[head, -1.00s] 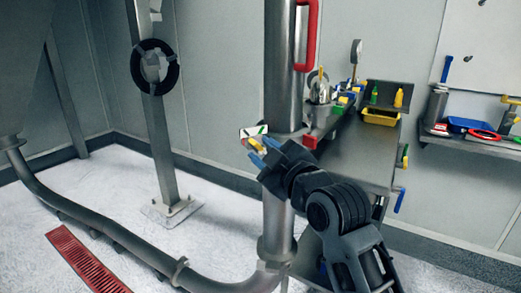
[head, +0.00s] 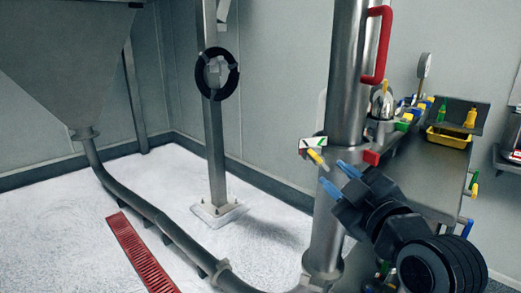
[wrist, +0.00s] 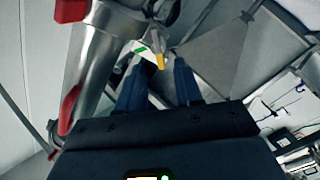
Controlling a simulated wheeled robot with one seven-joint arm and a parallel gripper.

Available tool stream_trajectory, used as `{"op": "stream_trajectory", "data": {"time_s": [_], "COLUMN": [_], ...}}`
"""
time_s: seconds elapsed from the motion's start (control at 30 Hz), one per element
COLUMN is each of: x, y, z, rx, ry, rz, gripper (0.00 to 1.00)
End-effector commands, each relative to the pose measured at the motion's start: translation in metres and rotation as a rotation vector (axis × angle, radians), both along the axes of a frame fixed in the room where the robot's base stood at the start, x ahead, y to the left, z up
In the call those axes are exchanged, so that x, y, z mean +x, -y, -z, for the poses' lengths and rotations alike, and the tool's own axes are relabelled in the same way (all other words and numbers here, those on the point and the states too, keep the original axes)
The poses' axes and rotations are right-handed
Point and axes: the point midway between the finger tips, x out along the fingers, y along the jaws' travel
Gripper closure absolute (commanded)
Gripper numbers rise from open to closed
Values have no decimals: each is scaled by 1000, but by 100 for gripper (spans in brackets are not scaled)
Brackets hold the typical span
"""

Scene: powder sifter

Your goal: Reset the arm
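My gripper (head: 338,176) is in the lower right of the head view, its two blue fingers pointing up and left. The fingers are apart with nothing between them. In the wrist view my gripper (wrist: 158,88) also shows its two blue fingers spread. Beyond the fingertips is a small white plate with a green mark (head: 313,143) and a yellow piece (head: 317,158), on the side of the upright steel pipe (head: 346,90). The gripper looks apart from them, though the exact distance is hard to tell.
A red handle (head: 378,45) is on the pipe. A steel bench (head: 424,165) with a yellow bin (head: 449,138) stands at the right. A grey hopper (head: 75,60) feeds a low pipe (head: 140,207) at the left. A post (head: 215,150) stands behind; white floor lies open around it.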

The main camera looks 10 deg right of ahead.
Motion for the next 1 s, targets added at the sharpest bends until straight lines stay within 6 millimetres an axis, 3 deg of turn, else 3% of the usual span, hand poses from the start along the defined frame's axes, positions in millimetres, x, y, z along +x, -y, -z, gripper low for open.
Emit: {"op": "stream_trajectory", "data": {"time_s": [0.13,0.27,0.4,0.6,0.8,1.0], "x": [-18,-51,-96,-166,-240,-314], "y": [-3,-6,-9,-11,-11,-9], "z": [25,62,100,139,161,167], "rx": [57,152,256,386,497,588], "ry": [-25,-60,-95,-142,-183,-225], "rz": [12,37,70,115,155,184], "gripper": [65,65,65,65,65,65]}}
